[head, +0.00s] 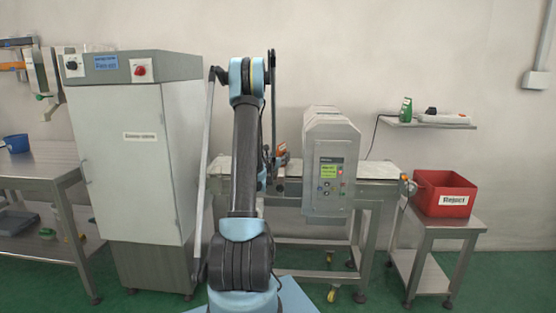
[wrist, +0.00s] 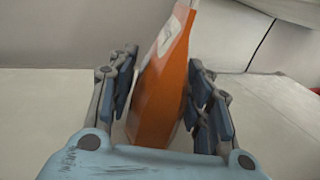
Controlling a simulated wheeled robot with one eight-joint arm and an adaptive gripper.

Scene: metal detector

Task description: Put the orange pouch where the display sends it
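The orange pouch (wrist: 163,92), with a white label area near its top, stands tilted between the fingers of my gripper (wrist: 165,90) in the wrist view. The finger pads lean in against both of its sides, so the gripper appears shut on it. In the head view a small part of the pouch (head: 281,156) shows beside my arm, above the left part of the conveyor; the arm hides most of the gripper. The metal detector (head: 334,133) has a lit green-yellow display (head: 330,170); its text is too small to read.
A red bin labelled Reject (head: 443,203) stands on a low steel table (head: 435,228) at the right. The conveyor (head: 375,171) passes through the detector. A tall labelled grey cabinet (head: 135,170) stands at the left. A wall shelf (head: 428,124) holds small items.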

